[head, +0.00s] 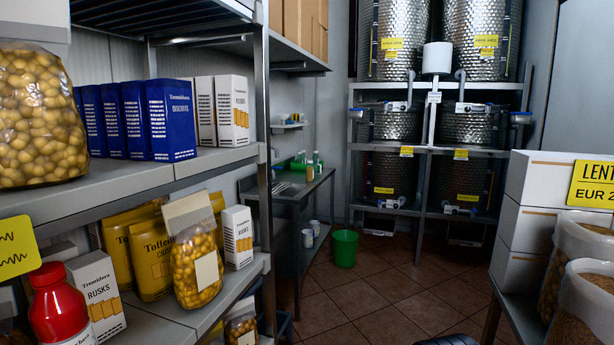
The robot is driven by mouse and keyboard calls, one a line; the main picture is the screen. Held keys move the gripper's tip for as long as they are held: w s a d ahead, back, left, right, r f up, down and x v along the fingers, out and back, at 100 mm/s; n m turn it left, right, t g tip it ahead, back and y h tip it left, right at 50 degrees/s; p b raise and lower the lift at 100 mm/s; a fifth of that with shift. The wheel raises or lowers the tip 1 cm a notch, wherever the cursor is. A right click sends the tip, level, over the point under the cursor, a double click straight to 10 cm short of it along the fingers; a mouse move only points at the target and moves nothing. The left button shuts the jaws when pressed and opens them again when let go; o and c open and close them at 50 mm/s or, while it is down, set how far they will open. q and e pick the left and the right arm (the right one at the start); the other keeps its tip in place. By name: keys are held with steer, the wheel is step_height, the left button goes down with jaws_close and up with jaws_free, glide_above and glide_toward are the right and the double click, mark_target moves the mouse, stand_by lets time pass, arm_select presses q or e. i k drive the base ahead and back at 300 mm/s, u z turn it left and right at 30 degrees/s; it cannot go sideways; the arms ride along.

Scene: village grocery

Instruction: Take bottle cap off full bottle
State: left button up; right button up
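Small green and white bottle-like items (317,160) stand on the steel bench (290,190) at the back left. They are too small to tell whether they have caps or are full. A red bottle-shaped container (60,308) stands on the lower shelf at the near left, upright with its red top on. I cannot tell which of these, if any, is the full bottle. Neither of my grippers shows in the head view.
Shelves at left hold blue boxes (170,120) and chickpea-like bags (195,265). Metal tanks with taps stand on a rack (425,148) at the back. A green bucket (345,248) stands on the tiled floor (400,290), mostly clear. White boxes (530,240) flank the right.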

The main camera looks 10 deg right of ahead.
mark_target(310, 170)
steer(key=z, duration=0.6)
steer(key=i, duration=0.85)
steer(key=z, duration=0.35)
steer(key=i, duration=4.45)
steer(key=u, duration=1.05)
